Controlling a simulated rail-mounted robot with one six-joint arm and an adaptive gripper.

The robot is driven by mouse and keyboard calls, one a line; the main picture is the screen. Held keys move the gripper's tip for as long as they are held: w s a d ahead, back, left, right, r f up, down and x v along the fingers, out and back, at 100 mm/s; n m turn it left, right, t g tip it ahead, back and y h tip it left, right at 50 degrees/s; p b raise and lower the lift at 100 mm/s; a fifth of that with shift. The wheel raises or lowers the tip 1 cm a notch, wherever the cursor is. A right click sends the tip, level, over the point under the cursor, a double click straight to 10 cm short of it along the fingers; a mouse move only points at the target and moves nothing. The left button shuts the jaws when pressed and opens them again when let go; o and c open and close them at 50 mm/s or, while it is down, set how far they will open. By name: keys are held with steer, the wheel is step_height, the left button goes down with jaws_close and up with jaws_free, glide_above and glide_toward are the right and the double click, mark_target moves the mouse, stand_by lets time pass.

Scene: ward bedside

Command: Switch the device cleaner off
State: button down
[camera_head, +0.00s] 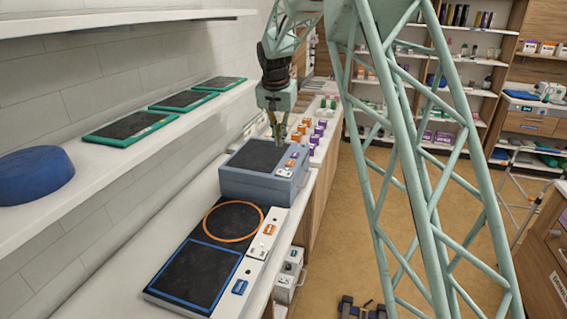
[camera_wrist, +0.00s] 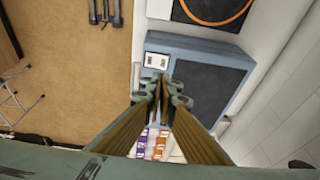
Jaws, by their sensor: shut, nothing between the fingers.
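A blue-grey box (camera_head: 258,187) with a dark top panel stands on the white counter; I take it for the device cleaner, though no name is readable. An orange control (camera_head: 291,163) and a small white plate (camera_head: 284,172) sit on its right-hand strip. In the wrist view the box (camera_wrist: 190,44) shows its white plate (camera_wrist: 157,60) with dark marks. My gripper (camera_head: 279,143) is shut and empty, pointing down over the box's control side. In the wrist view its fingertips (camera_wrist: 161,84) lie close to the plate and hide the orange control. I cannot tell whether they touch.
A flat unit (camera_head: 195,274) with a blue-framed square, an orange ring (camera_head: 233,222) and its own switches lies in front. Orange and purple items (camera_head: 316,135) stand behind the box. A shelf with dark tablets (camera_head: 131,127) and a blue bowl (camera_head: 35,176) overhangs the left.

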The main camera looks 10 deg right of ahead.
steer(key=shift+w+d+f, duration=0.2)
steer(key=shift+w+f, duration=0.15)
steer(key=shift+w, duration=0.4)
steer(key=shift+f, duration=0.1)
glide_above(281, 171)
steer(key=s, duration=0.1)
step_height(281, 171, down, 11)
steer(key=shift+f+p, duration=0.15)
steer(key=shift+p, duration=0.15)
steer(key=shift+w+a+f, duration=0.1)
steer(key=shift+a+f, duration=0.1)
steer(key=shift+f, duration=0.8)
steer(key=shift+d+f, duration=0.1)
